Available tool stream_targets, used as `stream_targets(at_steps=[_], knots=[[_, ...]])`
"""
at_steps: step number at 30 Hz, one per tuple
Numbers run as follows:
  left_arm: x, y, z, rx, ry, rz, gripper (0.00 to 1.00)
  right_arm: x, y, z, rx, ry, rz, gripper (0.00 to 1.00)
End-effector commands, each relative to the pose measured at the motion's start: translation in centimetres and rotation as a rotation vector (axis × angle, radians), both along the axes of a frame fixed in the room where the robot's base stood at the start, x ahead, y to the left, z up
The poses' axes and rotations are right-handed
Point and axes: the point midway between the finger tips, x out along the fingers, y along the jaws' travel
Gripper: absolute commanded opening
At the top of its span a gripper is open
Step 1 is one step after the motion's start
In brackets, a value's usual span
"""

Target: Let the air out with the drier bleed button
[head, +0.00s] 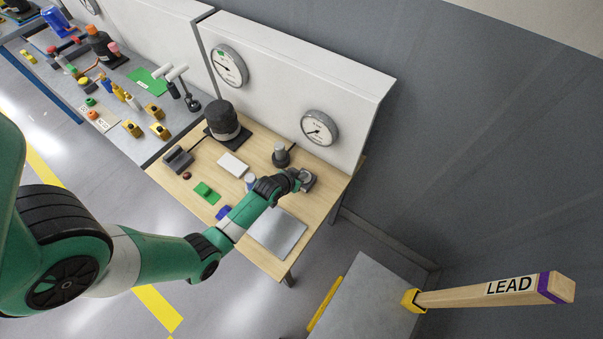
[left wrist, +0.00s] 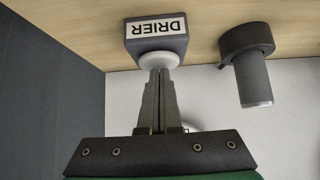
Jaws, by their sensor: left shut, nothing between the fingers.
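The drier unit (left wrist: 157,27) is a small dark grey box with a white "DRIER" label, upside down in the left wrist view. A round white button (left wrist: 158,60) sits on its near face. My left gripper (left wrist: 159,74) is shut and empty, its fingertips right at the button; I cannot tell if they press it. In the head view my left gripper (head: 299,180) is at the right part of the wooden bench, over the drier unit (head: 308,181), and partly hides it. The button is not clear there. My right gripper is not in view.
A grey cylindrical fitting (left wrist: 250,65) stands beside the drier unit; it also shows in the head view (head: 281,155). The bench (head: 262,134) also carries a black-topped tank (head: 222,120) and a metal plate (head: 277,233). A white panel with gauges (head: 320,128) rises behind.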

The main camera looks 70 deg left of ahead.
Motion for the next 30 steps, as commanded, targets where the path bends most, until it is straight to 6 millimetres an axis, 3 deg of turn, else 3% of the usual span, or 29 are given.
stream_targets(at_steps=[1,5,12,21,30], knots=[[-0.9,-0.5,-1.4,-0.019,0.033,0.001,0.0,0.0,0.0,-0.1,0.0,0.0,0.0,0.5],[-0.8,-0.5,-0.5,-0.018,0.03,0.0,0.0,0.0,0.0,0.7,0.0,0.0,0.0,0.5],[0.0,-0.4,5.1,-0.004,0.008,-0.008,0.0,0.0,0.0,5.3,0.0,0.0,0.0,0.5],[-4.2,-3.1,9.4,0.0,0.001,-0.007,0.0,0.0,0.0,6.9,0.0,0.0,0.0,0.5],[-5.8,-4.0,11.1,0.0,0.0,-0.007,0.0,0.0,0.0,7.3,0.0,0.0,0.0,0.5]])
